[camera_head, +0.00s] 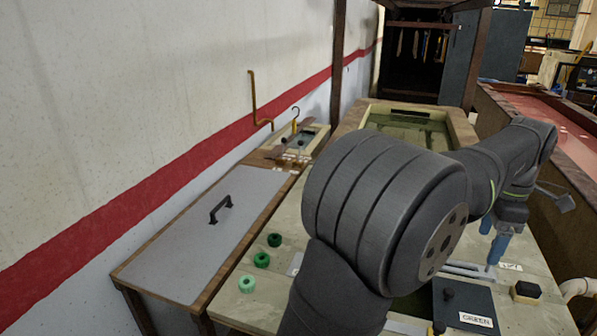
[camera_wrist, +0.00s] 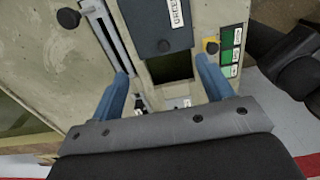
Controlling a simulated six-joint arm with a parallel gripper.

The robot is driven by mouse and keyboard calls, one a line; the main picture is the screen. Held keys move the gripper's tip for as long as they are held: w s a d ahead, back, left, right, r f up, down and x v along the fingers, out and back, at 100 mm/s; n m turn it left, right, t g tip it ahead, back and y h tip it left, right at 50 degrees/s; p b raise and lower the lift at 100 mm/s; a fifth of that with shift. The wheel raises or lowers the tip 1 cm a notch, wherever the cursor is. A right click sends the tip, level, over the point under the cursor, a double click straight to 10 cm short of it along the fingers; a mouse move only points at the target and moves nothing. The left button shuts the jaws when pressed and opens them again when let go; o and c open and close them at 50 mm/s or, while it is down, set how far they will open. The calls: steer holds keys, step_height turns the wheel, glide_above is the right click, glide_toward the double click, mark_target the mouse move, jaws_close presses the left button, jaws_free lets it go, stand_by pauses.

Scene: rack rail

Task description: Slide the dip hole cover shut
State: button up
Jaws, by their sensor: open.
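The dip hole cover is a dark grey plate (camera_head: 453,318) with a small black knob and a white label reading GREEN, on the pale bench top in the head view. In the wrist view the cover (camera_wrist: 148,22) is at the top, its knob close to its lower edge. A dark opening (camera_wrist: 172,70) shows uncovered just below that edge. In the head view part of a dark opening shows left of the cover, partly behind my arm. My gripper (camera_head: 491,246) is open and empty above the bench, and its blue fingers (camera_wrist: 162,68) are spread wide around the opening in the wrist view.
A slotted metal rail (camera_wrist: 103,35) runs beside the cover. A yellow-based black knob (camera_wrist: 211,46) and green label squares (camera_wrist: 231,40) are on the other side. A tank (camera_head: 460,128) stands behind.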

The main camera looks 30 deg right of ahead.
steer(key=shift+s+f, duration=0.1)
steer(key=c, duration=1.1)
steer(key=shift+s+f+m, duration=0.25)
steer(key=shift+s+m, duration=0.05)
steer(key=shift+m, duration=0.2)
steer(key=c, duration=0.3)
steer(key=s+f+m+t, duration=0.1)
steer(key=m, duration=0.1)
steer(key=s+f+m+t, duration=0.1)
steer(key=m, duration=0.1)
steer(key=s+f+m+t, duration=0.1)
steer(key=m, duration=0.2)
steer(key=shift+s+d+f+y, duration=0.1)
steer(key=shift+s+d+y, duration=0.1)
steer(key=shift+s+y, duration=0.15)
jaws_close()
steer(key=m+t, duration=0.4)
steer(key=m, duration=0.7)
glide_above(462, 307)
steer(key=s+d, duration=0.2)
steer(key=s, duration=0.1)
steer(key=shift+h, duration=0.45)
step_height(462, 307, down, 11)
steer(key=shift+s+d+r, duration=0.1)
steer(key=shift+w+a, duration=0.8)
steer(key=shift+w, duration=0.25)
steer(key=shift+w+a+f, duration=0.2)
steer(key=shift+w+a, duration=0.15)
steer(key=shift+w, duration=0.15)
